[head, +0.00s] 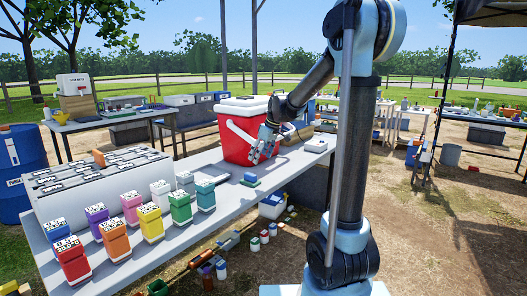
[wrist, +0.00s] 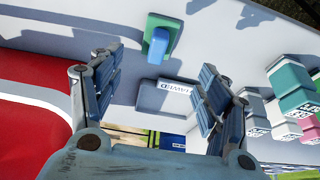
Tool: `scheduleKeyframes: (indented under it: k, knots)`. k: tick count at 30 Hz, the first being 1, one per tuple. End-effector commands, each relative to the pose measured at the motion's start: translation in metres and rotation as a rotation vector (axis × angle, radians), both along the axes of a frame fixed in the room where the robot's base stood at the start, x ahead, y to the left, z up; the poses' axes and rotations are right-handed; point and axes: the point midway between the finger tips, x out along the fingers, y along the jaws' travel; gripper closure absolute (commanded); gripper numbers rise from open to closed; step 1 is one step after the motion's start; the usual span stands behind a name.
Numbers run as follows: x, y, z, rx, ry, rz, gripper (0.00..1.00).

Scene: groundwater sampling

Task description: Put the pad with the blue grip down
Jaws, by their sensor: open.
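The pad with the blue grip (head: 250,180) lies on the grey table (head: 290,168), just in front of the red cooler. It is a green pad with a blue block on top. In the wrist view the pad (wrist: 160,38) rests on the table beyond my fingertips, with clear space around it. My gripper (head: 268,146) is above the table beside the cooler's right front side. In the wrist view my gripper (wrist: 153,90) has its fingers wide apart with nothing between them, and the pad is not touched.
The red cooler (head: 232,140) with a white lid stands close to my gripper. Several coloured bottles (head: 152,223) stand at the table's front left.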

Motion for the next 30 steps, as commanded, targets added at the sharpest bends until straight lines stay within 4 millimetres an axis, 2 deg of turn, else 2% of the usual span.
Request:
scheduleKeyframes:
  k: [6, 11, 14, 17, 23, 30]
  knots:
    - [-0.007, -0.008, 0.024, 0.001, 0.001, 0.000, 0.30]
    - [-0.011, -0.012, 0.031, 0.000, 0.001, -0.004, 0.30]
    - [-0.023, -0.020, 0.032, -0.004, 0.009, -0.029, 0.30]
    - [-0.046, -0.036, 0.032, -0.009, 0.022, -0.079, 0.30]
    - [-0.106, -0.073, 0.025, -0.027, 0.058, -0.214, 0.30]
    - [-0.178, -0.112, 0.006, -0.046, 0.097, -0.380, 0.30]
